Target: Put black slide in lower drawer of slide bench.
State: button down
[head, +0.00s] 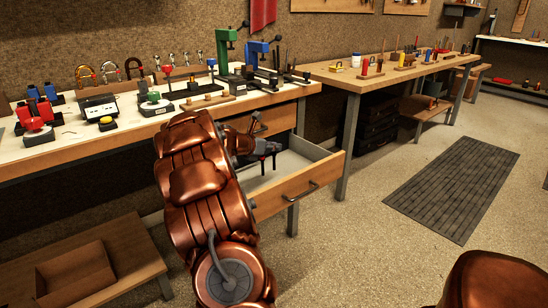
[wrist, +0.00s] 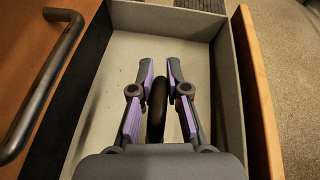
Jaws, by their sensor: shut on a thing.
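The lower drawer (head: 321,171) of the slide bench (head: 52,150) is pulled open, with a wooden front and pale floor. It also shows in the wrist view (wrist: 112,80), where no other thing is visible inside. My gripper (head: 273,150) is over the open drawer, pointing down into it. In the wrist view my gripper (wrist: 162,68) has its purple-padded fingers closed around a dark, rounded black slide (wrist: 157,108). Only part of the slide shows, and I cannot tell whether it touches the drawer floor. In the head view my arm and gripper hide the slide.
The upper drawer (head: 280,119) is shut; its handle (wrist: 42,85) is close on the left in the wrist view. U-shaped pieces, including a black one (head: 134,66), stand on the bench top. An open wooden box (head: 77,276) is on the low shelf. Floor on the right is clear around a mat (head: 455,186).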

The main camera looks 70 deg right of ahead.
aim_at(274, 154)
jog(key=shift+s+d+f, duration=0.15)
jog(key=shift+d+f, duration=0.2)
notch_tip(274, 154, down, 3)
jog(key=shift+f+b, duration=0.1)
jog(key=shift+b, duration=0.9)
jog(key=c, duration=1.2)
grip_release()
